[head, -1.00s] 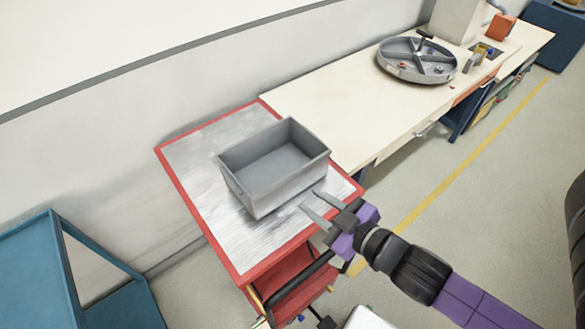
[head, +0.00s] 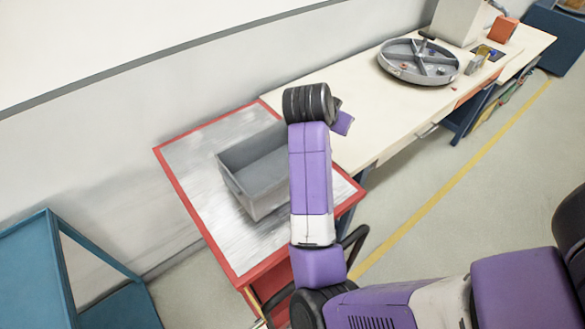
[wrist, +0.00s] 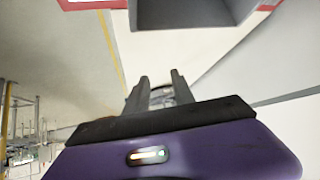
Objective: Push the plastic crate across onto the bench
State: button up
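The grey plastic crate (head: 242,182) stands upright on the metal top of a red-edged cart (head: 195,165). My arm covers its right part in the head view. The crate also shows at the top edge of the wrist view (wrist: 190,14). The cream bench (head: 375,118) adjoins the cart's far right side. In the head view my gripper's fingers are hidden behind my wrist, near the crate's bench side. In the wrist view my gripper (wrist: 161,88) has its two fingers apart with nothing between them; the crate appears beyond them, apart from the fingertips.
A round grey divided tray (head: 418,62) sits farther along the bench, with small items and an orange box (head: 502,29) beyond it. The near bench top is clear. A wall (head: 130,120) runs behind the cart and bench. A blue frame (head: 60,265) stands left.

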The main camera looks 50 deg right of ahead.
jog(key=a+f+m+y, duration=0.1)
jog(key=a+y, duration=0.1)
jog(key=a, duration=0.3)
jog(key=w+a+f+m+g+y, duration=0.1)
jog(key=a+f+y, duration=0.1)
jog(key=a+y, duration=0.1)
jog(key=w+a+f+m+y, duration=0.1)
jog(key=a+f+y, duration=0.1)
jog(key=a, duration=0.4)
jog(key=shift+w+a+f+g+y+b, duration=0.1)
jog(key=shift+a+f+g+y+b, duration=0.1)
jog(key=shift+a+g+y+b, duration=0.15)
jog(key=shift+a+m, duration=0.3)
jog(key=shift+a, duration=0.15)
jog(key=shift+w, duration=0.1)
jog(key=shift+d+f+p, duration=0.15)
jog(key=shift+f+p, duration=0.05)
jog(key=shift+f, duration=1.1)
jog(key=shift+d+f+p, duration=0.2)
jog(key=shift+f, duration=1.15)
jog(key=shift+d+f+p, duration=0.15)
jog(key=shift+f+p, duration=0.05)
jog(key=shift+f, duration=1.1)
jog(key=shift+c, duration=0.4)
grip_shut()
